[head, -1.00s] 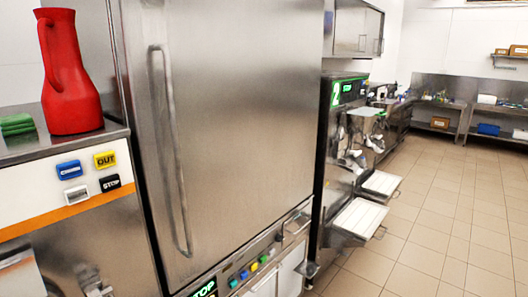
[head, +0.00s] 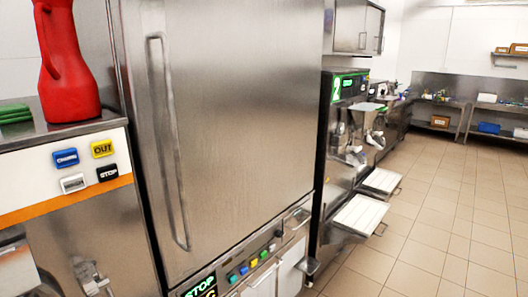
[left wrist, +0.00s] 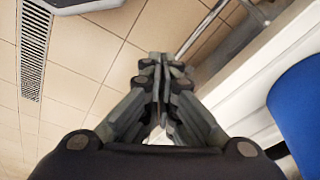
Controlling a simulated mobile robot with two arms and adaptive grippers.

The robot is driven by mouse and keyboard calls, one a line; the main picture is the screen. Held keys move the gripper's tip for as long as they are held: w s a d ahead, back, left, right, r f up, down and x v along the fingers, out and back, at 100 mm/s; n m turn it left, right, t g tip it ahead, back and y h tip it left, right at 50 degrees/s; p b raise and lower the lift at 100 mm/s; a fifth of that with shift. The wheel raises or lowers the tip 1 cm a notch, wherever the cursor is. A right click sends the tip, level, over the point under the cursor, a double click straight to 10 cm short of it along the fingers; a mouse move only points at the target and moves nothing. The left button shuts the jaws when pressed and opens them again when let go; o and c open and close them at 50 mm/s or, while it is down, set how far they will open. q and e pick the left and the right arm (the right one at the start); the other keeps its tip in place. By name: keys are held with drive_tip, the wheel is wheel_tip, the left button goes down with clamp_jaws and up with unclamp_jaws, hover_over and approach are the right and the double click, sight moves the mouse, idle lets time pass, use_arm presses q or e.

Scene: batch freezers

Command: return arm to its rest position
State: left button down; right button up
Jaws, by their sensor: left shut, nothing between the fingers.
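My left gripper (left wrist: 160,70) shows in the left wrist view, its two dark fingers closed together with nothing between them. It hangs over the tiled floor (left wrist: 85,75), with no object touching its tips. Neither gripper can be made out in the head view. My right gripper is out of view.
A steel cabinet (head: 230,120) with a long handle fills the middle of the head view. A red jug (head: 68,65) stands on the counter at left, above several labelled buttons. Freezers with white trays (head: 358,217) stand to the right. The tiled floor (head: 440,220) there is clear. A blue object (left wrist: 300,105) lies right of my left gripper.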

use_arm(q)
drive_tip(key=s+a+f+g+b, duration=0.1)
drive_tip(key=s+a+f, duration=0.2)
drive_tip(key=s+f, duration=1.3)
drive_tip(key=shift+b, duration=0.4)
